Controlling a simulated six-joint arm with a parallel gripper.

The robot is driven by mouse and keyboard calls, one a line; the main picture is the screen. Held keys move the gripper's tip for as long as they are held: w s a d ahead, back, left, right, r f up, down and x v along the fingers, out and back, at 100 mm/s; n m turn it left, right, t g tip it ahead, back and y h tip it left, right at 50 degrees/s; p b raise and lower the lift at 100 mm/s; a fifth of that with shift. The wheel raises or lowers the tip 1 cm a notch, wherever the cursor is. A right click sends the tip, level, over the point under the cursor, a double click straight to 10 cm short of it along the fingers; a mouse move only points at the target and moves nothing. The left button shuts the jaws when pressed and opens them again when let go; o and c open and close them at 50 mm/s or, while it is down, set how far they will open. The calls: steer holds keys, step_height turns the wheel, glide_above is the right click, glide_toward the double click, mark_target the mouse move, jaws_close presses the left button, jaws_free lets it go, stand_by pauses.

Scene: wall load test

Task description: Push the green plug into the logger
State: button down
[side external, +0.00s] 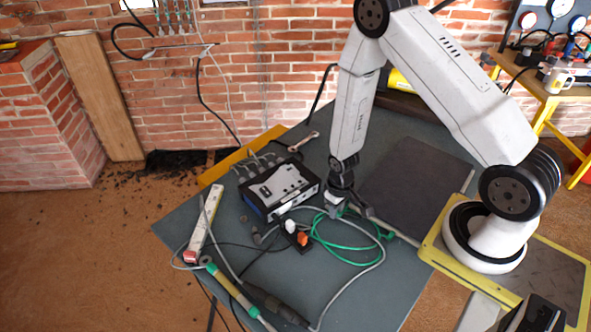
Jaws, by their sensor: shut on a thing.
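The logger (279,188) is a dark box with a pale top panel and a blue lower edge, on the grey-green table. My gripper (337,211) points down just right of the logger's front right corner, low over the table and apart from the box. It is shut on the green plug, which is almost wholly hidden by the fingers. The plug's green cable (350,247) lies in loose loops below and right of the gripper. Whether the plug lines up with a socket cannot be told.
Grey leads enter the logger's back. A black socket block (296,236) with white and orange plugs stands before it. A dark mat (415,185) is clear.

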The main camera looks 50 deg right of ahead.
steer(key=shift+r, duration=2.65)
steer(key=shift+m, duration=0.5)
steer(key=w, duration=0.1)
steer(key=w+d+r, duration=0.1)
steer(key=w, duration=0.1)
steer(key=w+r, duration=0.1)
steer(key=shift+w+d, duration=0.2)
steer(key=shift+d, duration=0.05)
steer(key=shift+f, duration=0.25)
steer(key=shift+f, duration=2.8)
steer(key=shift+w, duration=0.4)
